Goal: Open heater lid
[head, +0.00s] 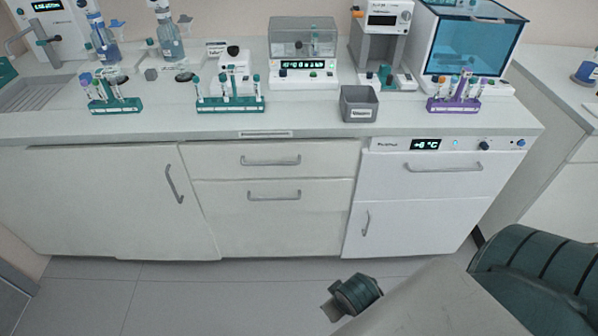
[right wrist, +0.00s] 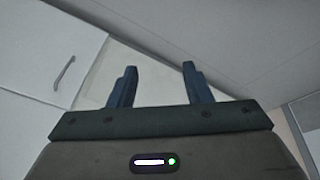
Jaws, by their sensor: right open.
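The heater (head: 303,76) is a white box at the middle back of the bench with a lit display on its front. Its lid (head: 303,40) is a grey see-through cover that looks shut over the top. Something teal-capped shows through or behind the lid. My right gripper (right wrist: 159,68) is open and empty in the right wrist view, with cabinet fronts and floor beyond it. In the head view my right arm is low in front of the cabinets, well below the bench top and far from the heater. My left gripper is not in view.
Teal tube racks (head: 231,104) (head: 115,105) stand left of the heater. A grey bin (head: 359,104), a purple rack (head: 453,104) and a blue-windowed box (head: 472,45) stand to the right. The bench strip in front of the heater is clear.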

